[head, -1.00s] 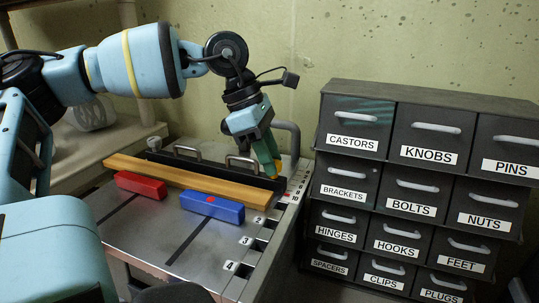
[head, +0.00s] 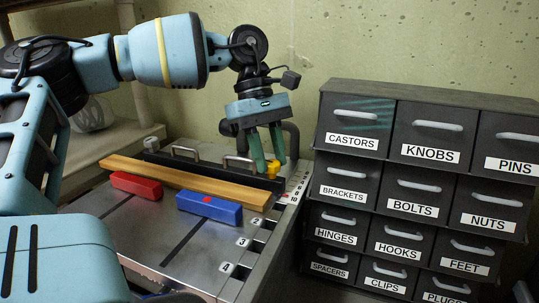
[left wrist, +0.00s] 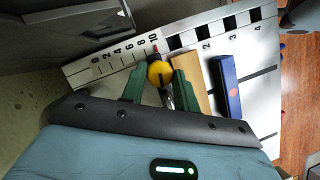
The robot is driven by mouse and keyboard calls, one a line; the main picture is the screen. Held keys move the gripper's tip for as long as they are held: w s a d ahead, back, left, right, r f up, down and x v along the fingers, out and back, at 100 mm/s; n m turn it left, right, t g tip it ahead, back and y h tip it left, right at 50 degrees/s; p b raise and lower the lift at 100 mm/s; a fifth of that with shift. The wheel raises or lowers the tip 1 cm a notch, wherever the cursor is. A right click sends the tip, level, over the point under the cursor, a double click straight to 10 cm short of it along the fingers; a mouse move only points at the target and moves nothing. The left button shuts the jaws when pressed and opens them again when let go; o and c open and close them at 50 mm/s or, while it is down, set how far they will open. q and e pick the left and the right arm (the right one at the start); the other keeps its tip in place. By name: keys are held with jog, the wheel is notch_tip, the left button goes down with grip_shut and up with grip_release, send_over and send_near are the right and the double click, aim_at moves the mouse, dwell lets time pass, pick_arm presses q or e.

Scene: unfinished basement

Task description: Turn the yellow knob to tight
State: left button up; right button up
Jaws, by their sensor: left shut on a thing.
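The yellow knob (head: 273,168) stands at the far right corner of the grey metal bench top, beside a numbered white scale (head: 297,184). In the left wrist view the yellow knob (left wrist: 160,73) sits between the two green fingers, close to the 10 end of the scale (left wrist: 118,61), where there is a red mark. My left gripper (head: 270,163) points down at the knob and is shut on it; it also shows in the left wrist view (left wrist: 159,68). The knob's underside is partly hidden. My right gripper is not in view.
A wooden strip (head: 190,182) lies along a black fence with handles. A red block (head: 136,185) and a blue block (head: 208,208) lie in front of it. Labelled grey drawers (head: 420,180) stand at the right. A concrete wall is behind.

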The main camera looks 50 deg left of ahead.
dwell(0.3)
pick_arm(q)
jog(key=o, duration=0.7)
jog(key=shift+v, duration=3.95)
